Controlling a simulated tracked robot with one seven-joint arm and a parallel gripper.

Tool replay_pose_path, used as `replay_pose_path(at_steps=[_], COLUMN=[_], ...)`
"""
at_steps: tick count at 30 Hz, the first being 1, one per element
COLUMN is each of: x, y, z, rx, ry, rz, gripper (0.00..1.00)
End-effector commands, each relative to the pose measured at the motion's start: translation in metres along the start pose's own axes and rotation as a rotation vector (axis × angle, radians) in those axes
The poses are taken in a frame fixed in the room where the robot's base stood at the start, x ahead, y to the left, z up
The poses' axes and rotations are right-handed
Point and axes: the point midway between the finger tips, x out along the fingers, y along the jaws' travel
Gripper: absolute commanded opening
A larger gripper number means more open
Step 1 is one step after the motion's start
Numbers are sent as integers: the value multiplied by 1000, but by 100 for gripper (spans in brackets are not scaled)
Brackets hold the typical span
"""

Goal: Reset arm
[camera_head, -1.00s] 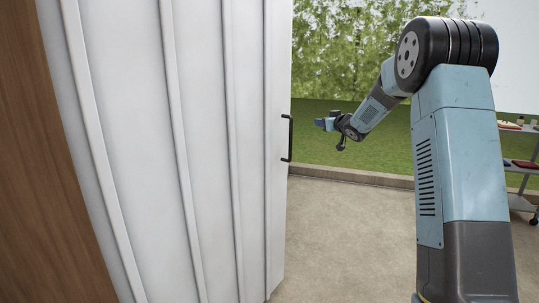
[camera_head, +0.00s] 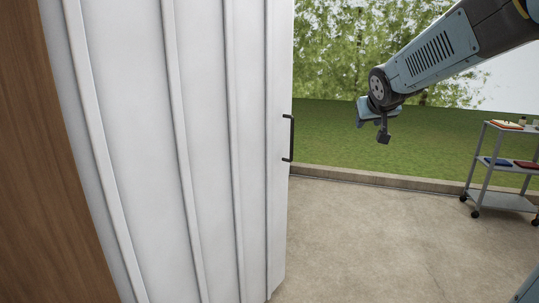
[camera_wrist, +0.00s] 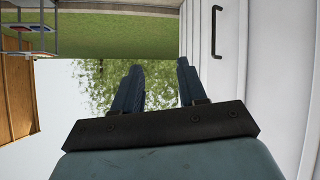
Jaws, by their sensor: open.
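My gripper (camera_head: 361,112) is raised at the upper right of the head view, in the air over the grass, to the right of the white door. In the wrist view my gripper (camera_wrist: 158,85) shows two dark fingers spread apart with nothing between them. The white panelled door (camera_head: 205,150) fills the left half of the head view. Its black handle (camera_head: 288,138) is on the right edge, apart from my gripper. The handle (camera_wrist: 216,31) also shows in the wrist view, to the right of the fingers.
A grey wheeled cart (camera_head: 503,165) with several items on its shelves stands at the right. A brown wooden surface (camera_head: 62,200) borders the door at the left. The concrete floor (camera_head: 370,240) between door and cart is clear, with a low kerb (camera_head: 400,182) behind it.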

Motion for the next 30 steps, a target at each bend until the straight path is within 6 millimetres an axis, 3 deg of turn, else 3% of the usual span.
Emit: replay_pose_path(at_steps=[1, 9, 19, 24, 30], x=[-17, -91, -168, -188, -193], y=[0, -6, -26, -34, -37], z=[13, 95, 199, 229, 238], rx=[8, 43, 68, 71, 70], ry=[-25, -199, -399, -455, -474], rz=[2, -14, -99, -137, -149], gripper=[42, 42, 42, 42, 42])
